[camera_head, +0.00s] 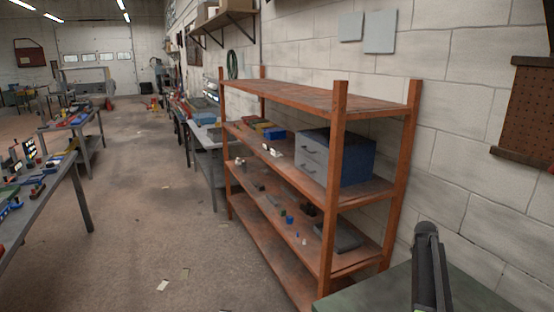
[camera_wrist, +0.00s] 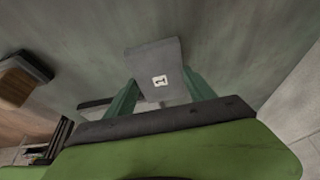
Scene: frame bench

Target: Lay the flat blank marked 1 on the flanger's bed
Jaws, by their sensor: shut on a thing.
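The flat blank (camera_wrist: 152,60) is a thin grey plate with a white label bearing a black 1, seen in the wrist view. My gripper (camera_wrist: 160,92) is shut on it, with one greenish finger on each side of the plate. The blank's far end sticks out beyond the fingertips over a grey-green surface (camera_wrist: 235,40). I cannot tell whether the blank touches that surface. I cannot make out the flanger or its bed in either view. The blank does not show in the head view.
An orange shelf rack (camera_head: 335,190) holding a grey-blue drawer box (camera_head: 345,158) stands by the wall. A dark green tabletop (camera_head: 375,288) is at lower right. A brown and dark object (camera_wrist: 22,80) is at left in the wrist view. The floor (camera_head: 150,220) left of the rack is mostly clear.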

